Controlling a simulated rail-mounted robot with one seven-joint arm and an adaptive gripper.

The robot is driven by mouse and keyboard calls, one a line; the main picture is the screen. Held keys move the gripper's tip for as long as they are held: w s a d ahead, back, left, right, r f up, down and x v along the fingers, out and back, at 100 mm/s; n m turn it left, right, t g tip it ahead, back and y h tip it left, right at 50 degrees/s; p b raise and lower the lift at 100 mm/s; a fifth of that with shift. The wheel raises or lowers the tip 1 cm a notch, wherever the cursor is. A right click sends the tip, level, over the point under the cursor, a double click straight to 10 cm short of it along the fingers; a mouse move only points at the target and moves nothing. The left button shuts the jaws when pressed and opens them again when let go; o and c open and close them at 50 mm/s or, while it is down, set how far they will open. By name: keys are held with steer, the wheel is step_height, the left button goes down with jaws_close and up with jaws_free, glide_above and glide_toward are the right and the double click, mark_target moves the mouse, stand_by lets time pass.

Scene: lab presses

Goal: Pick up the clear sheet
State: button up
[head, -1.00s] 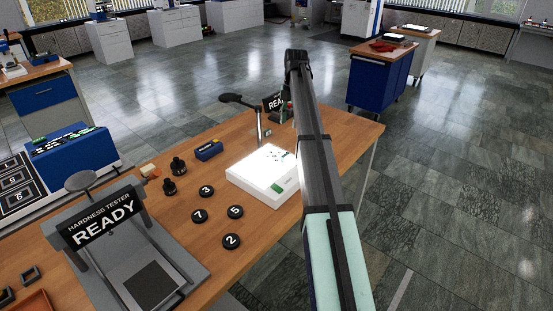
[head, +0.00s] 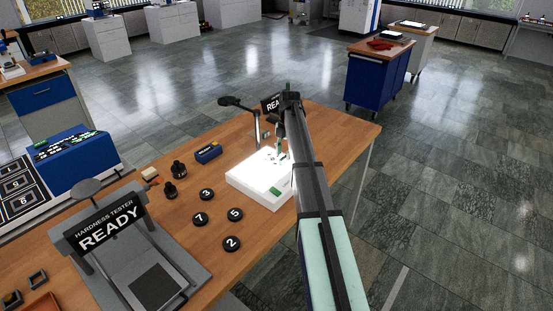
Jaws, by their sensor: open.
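I cannot make out the clear sheet for certain in the head view. A bright white box (head: 250,180) with a lit top and a green label stands on the wooden table. Small dark and greenish marks show on its top, and glare hides detail there. My gripper (head: 280,156) points down over the right rear part of the white box, beside those marks. It is open, as far as its small size shows. My arm covers the box's right side. I cannot tell whether the fingertips touch the top.
A hardness tester (head: 112,222) with a READY sign stands at the front left. Numbered black discs (head: 201,218) and dark weights (head: 179,169) lie left of the white box. A lamp-like stand (head: 256,128) and another sign (head: 271,103) stand close behind the gripper. A blue block (head: 208,153) lies nearby.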

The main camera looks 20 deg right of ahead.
mark_target(284, 158)
steer(key=shift+s+a+f+p, duration=0.15)
steer(key=shift+f+p, duration=0.3)
steer(key=shift+f, duration=1.05)
jaws_close()
